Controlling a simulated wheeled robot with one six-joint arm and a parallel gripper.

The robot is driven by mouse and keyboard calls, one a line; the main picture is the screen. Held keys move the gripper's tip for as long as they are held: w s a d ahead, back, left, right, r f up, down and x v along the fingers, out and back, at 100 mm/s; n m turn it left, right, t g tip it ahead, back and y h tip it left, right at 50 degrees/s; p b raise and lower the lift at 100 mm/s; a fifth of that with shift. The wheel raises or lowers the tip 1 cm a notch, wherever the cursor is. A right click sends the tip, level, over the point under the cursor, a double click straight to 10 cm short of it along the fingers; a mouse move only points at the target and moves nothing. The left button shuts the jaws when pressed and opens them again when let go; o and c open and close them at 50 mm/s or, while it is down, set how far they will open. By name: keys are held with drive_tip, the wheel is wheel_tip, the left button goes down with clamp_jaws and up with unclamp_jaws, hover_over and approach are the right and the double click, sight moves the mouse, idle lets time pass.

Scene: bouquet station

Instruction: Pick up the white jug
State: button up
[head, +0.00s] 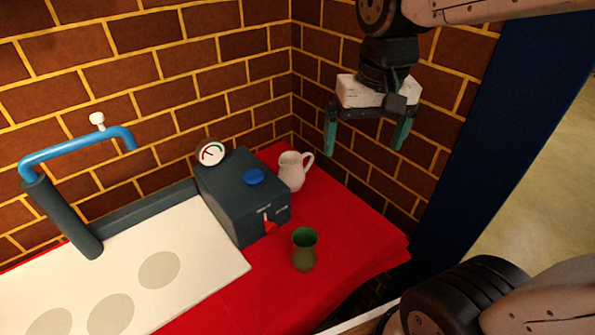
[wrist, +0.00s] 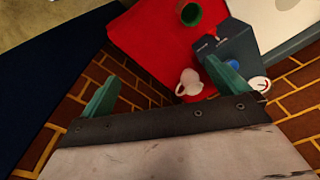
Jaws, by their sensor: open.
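The white jug (head: 292,171) stands upright on the red cloth near the wall corner, just right of the dark box, with its handle toward the right. It also shows in the wrist view (wrist: 189,82), ahead of and between the two fingers. My gripper (head: 366,145) is open and empty, its green fingers spread and pointing down. It hangs above and to the right of the jug in the head view, apart from it. In the wrist view my gripper (wrist: 165,85) has both fingertips visible with nothing between them. The jug's left edge is close to the box in the head view.
A dark box (head: 240,195) with a gauge (head: 211,152), blue knob (head: 253,177) and red lever (head: 269,226) stands left of the jug. A green-brown vase (head: 304,250) stands in front. A blue pipe (head: 75,145) rises at left. Brick walls close off the back. Red cloth (head: 360,235) is bare at right.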

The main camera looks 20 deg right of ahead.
drive_tip(key=w+f+m, duration=0.3)
drive_tip(key=w+f, duration=0.1)
drive_tip(key=w, duration=0.8)
drive_tip(key=m+g, duration=0.1)
drive_tip(key=m, duration=0.3)
approach(292, 155)
drive_tip(key=s, duration=0.5)
drive_tip(key=shift+m, duration=0.3)
drive_tip(key=w+f, duration=0.1)
drive_tip(key=f, duration=0.7)
drive_tip(key=w+f, duration=0.1)
drive_tip(key=f, duration=0.3)
drive_tip(key=shift+w+a, duration=0.3)
drive_tip(key=shift+a, duration=0.1)
drive_tip(key=shift+r, duration=0.1)
drive_tip(key=c, duration=1.4)
drive_tip(key=shift+c, duration=0.2)
drive_tip(key=shift+r, duration=0.15)
drive_tip(key=shift+r, duration=1.7)
drive_tip(key=s+d+r, duration=0.1)
drive_tip(key=s+d, duration=0.2)
drive_tip(key=s, duration=1.2)
drive_tip(key=shift+s+r, duration=0.15)
drive_tip(key=shift+s, duration=0.1)
